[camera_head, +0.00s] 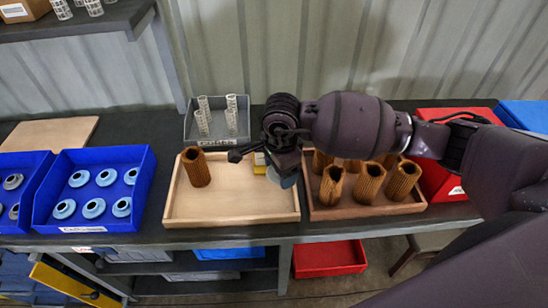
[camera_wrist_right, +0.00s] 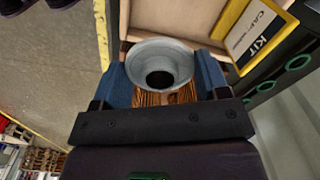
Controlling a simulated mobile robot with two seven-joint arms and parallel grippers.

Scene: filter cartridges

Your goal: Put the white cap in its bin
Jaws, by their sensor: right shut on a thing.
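My right gripper (camera_head: 282,170) is over the right end of the light wooden tray. In the right wrist view its two blue fingers (camera_wrist_right: 165,85) are shut on a round, pale grey-white cap (camera_wrist_right: 183,60) with a dark central hole. A little of the cap shows bluish-grey under the gripper in the head view (camera_head: 287,181). Brown ribbed material shows just below the cap between the fingers; I cannot tell what it is. A blue bin (camera_head: 91,227) at the left holds several pale blue caps. My left gripper is not in view.
The light wooden tray (camera_head: 230,218) holds one brown cartridge (camera_head: 195,167). A darker tray (camera_head: 370,211) at right holds several cartridges. A grey bin (camera_head: 189,128) behind holds white mesh cores. Another blue bin (camera_head: 22,164) and red bin (camera_head: 440,184) stand at the sides.

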